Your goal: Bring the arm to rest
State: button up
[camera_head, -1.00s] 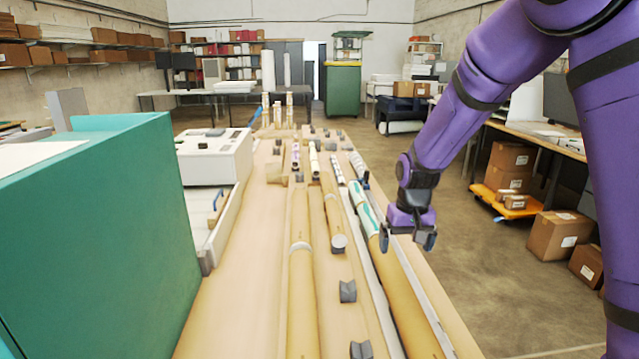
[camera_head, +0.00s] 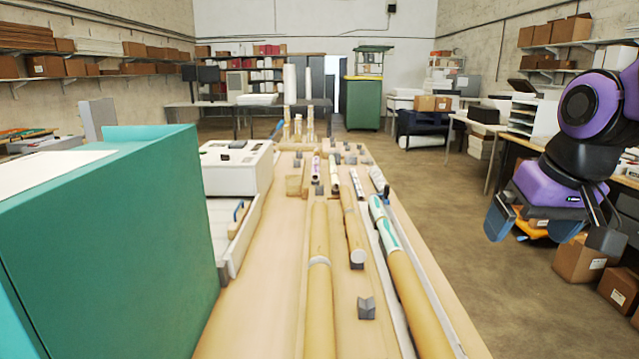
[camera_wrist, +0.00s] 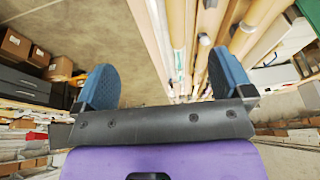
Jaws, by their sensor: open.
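My purple arm shows at the right of the head view, and my gripper (camera_head: 548,228) hangs to the right of the wooden bench (camera_head: 262,318), over the floor. In the wrist view my gripper (camera_wrist: 165,88) has its two blue-grey fingers spread wide apart, with nothing between them. The bench shows beyond the fingers in that view, with its long rolls running along it. My gripper touches nothing that I can see.
Long tan rolls (camera_head: 320,290) and small grey blocks (camera_head: 366,308) lie on the bench. A teal cabinet (camera_head: 110,240) stands at the left. Cardboard boxes (camera_head: 577,262) sit below the right side table. Floor right of the bench (camera_head: 450,210) is clear.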

jog(key=s+d+r+t, duration=0.1)
jog(key=s, duration=0.9)
jog(key=shift+r+h, duration=0.3)
jog(key=shift+h, duration=0.1)
jog(key=shift+d, duration=0.1)
